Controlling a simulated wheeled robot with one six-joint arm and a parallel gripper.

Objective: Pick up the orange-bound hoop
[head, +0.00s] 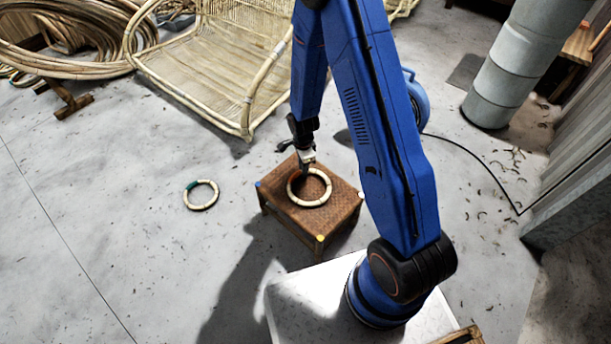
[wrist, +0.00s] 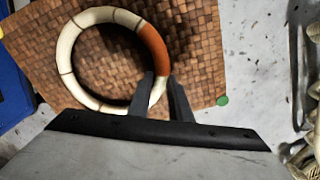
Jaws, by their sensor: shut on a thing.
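The orange-bound hoop (head: 311,205) is a pale ring over the woven top of a small brown stool (head: 290,233). In the wrist view the hoop (wrist: 66,60) shows its orange binding at upper right, close to the fingers. My gripper (head: 305,168) reaches down from above to the hoop's far side in the head view. In the wrist view my gripper (wrist: 161,82) is shut on the hoop's pale rim just below the orange binding. I cannot tell whether the hoop still touches the stool top.
A green-bound hoop (head: 201,208) lies on the floor left of the stool. A rattan chair frame (head: 225,60) and rattan coils (head: 75,45) stand behind. A grey duct (head: 515,70) and a black cable (head: 480,165) are at right. The floor at lower left is clear.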

